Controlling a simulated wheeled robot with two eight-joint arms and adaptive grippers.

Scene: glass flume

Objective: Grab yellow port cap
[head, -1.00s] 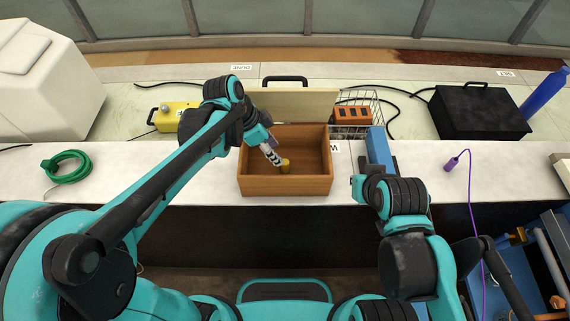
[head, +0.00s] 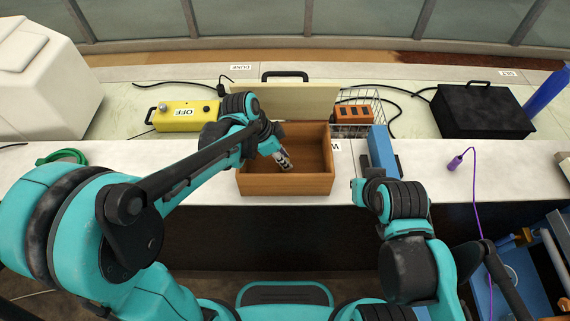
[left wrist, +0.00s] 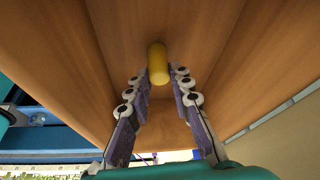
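The yellow port cap (left wrist: 157,63) is a short yellow cylinder inside the open wooden box (head: 285,186). In the left wrist view it lies between and just ahead of my left gripper's fingertips (left wrist: 159,72). The two fingers are spread, with a gap on each side of the cap. In the head view my left gripper (head: 284,162) reaches down into the box from the left and hides the cap.
A raised cream lid with a black handle (head: 284,76) stands behind the box. A wire basket with an orange-brown block (head: 354,112) and a blue block (head: 382,150) are to its right. A yellow unit (head: 183,117) stands left. A purple-corded probe (head: 455,162) lies at right.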

